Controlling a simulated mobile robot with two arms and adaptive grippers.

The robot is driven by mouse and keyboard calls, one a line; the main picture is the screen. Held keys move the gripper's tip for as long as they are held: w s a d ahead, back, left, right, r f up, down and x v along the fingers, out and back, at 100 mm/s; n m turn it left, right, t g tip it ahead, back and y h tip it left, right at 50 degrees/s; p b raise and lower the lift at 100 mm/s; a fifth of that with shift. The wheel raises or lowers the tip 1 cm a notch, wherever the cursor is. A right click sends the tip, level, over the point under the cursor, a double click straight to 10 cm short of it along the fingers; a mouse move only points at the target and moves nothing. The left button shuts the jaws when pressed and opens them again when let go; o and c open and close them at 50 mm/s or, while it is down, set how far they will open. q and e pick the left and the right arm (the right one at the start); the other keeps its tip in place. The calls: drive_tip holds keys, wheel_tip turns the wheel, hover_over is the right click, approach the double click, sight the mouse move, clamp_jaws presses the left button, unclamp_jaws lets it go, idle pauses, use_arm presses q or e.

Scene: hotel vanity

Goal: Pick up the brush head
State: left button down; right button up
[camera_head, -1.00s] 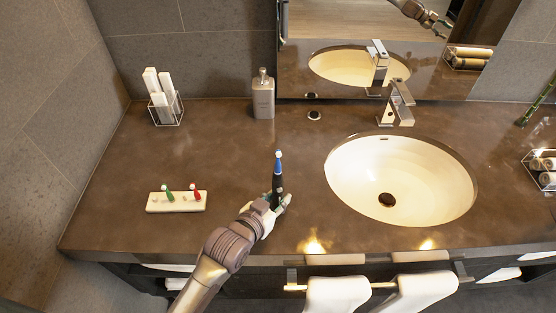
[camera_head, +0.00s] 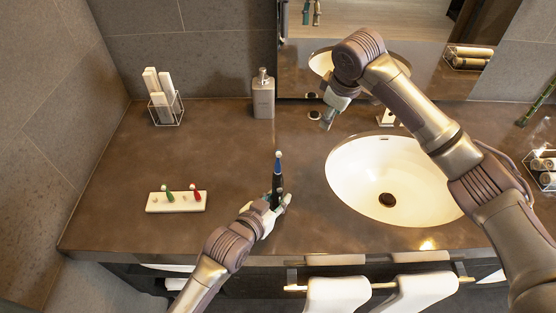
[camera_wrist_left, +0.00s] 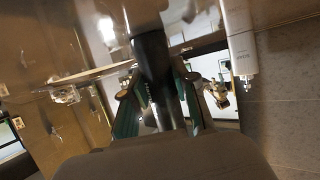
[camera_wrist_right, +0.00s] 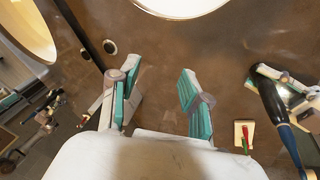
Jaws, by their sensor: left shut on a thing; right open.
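My left gripper (camera_head: 277,203) is shut on a black toothbrush handle (camera_head: 277,187) and holds it upright above the counter. A blue brush head (camera_head: 278,162) sits on top of the handle. A white holder (camera_head: 180,206) on the counter at left carries a green brush head (camera_head: 168,192) and a red brush head (camera_head: 194,191). My right gripper (camera_head: 328,117) is open and empty, above the back of the counter. In the right wrist view its fingers (camera_wrist_right: 158,88) are apart, with the dark handle (camera_wrist_right: 272,105) to their right. The left wrist view shows the handle (camera_wrist_left: 152,55) between the fingers.
The basin (camera_head: 350,185) is on the right, partly hidden by my right arm, which also covers most of the faucet. The counter between holder and soap bottle is clear.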

drive_tip(key=s+a+r+n+g, duration=0.1)
drive_tip(key=s+a+r+n, duration=0.5)
drive_tip(key=a, duration=0.4)
wheel_tip(320, 180, up, 4)
drive_tip(key=n+g, duration=0.2)
drive_tip(key=n, duration=0.1)
hover_over(276, 166)
drive_tip(key=shift+d+f, duration=0.15)
drive_tip(key=shift+n, duration=0.4)
drive_tip(key=f, duration=0.5)
drive_tip(key=shift+s+f, duration=0.2)
drive_tip(key=shift+f, duration=0.05)
drive_tip(key=shift+w+f, duration=0.2)
drive_tip(key=shift+f, duration=0.85)
drive_tip(key=shift+w+f, duration=0.15)
drive_tip(key=shift+f, duration=0.9)
drive_tip(key=shift+w+f, duration=0.2)
drive_tip(key=shift+f, duration=0.85)
drive_tip(key=c, duration=0.8)
